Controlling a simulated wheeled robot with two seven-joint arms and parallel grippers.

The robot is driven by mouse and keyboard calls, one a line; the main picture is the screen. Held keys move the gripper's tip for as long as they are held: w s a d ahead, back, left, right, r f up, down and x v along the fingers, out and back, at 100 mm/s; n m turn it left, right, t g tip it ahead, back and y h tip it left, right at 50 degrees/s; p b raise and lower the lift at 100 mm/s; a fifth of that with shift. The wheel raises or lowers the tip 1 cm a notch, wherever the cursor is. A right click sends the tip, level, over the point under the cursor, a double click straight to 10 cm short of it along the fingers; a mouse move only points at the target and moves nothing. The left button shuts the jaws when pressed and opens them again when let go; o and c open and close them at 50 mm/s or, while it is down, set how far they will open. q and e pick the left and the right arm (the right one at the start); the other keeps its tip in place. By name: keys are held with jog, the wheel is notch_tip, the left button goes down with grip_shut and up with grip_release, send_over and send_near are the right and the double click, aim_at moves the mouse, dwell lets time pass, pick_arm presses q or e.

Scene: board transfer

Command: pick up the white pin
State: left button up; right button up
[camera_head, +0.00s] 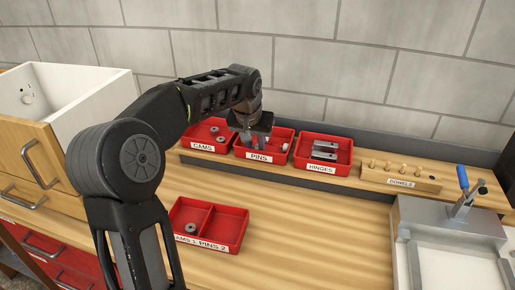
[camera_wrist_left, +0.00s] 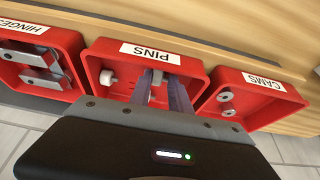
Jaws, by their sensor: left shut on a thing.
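The red PINS bin (camera_head: 277,133) stands in the middle of the back row, and it fills the centre of the left wrist view (camera_wrist_left: 100,52). My left gripper (camera_head: 247,135) reaches down into this bin. In the left wrist view its fingers (camera_wrist_left: 163,82) are shut on a small pale white pin (camera_wrist_left: 157,76), partly hidden between them. Another white pin (camera_wrist_left: 108,77) lies apart from the fingers in the same bin; it also shows in the head view (camera_head: 285,147). My right gripper is not in view.
The CAMS bin (camera_head: 203,146) and HINGES bin (camera_head: 323,168) flank the PINS bin closely. A divided red tray (camera_head: 226,243) holds a cam in front. A wooden dowel block (camera_head: 400,186) and a grey fixture (camera_head: 450,222) are at right. An open white drawer (camera_head: 90,115) is at left.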

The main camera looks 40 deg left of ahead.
aim_at(255, 146)
pick_arm(q)
grip_shut()
jog(key=shift+r, duration=0.15)
notch_tip(255, 146, up, 10)
dwell(0.5)
dwell(0.5)
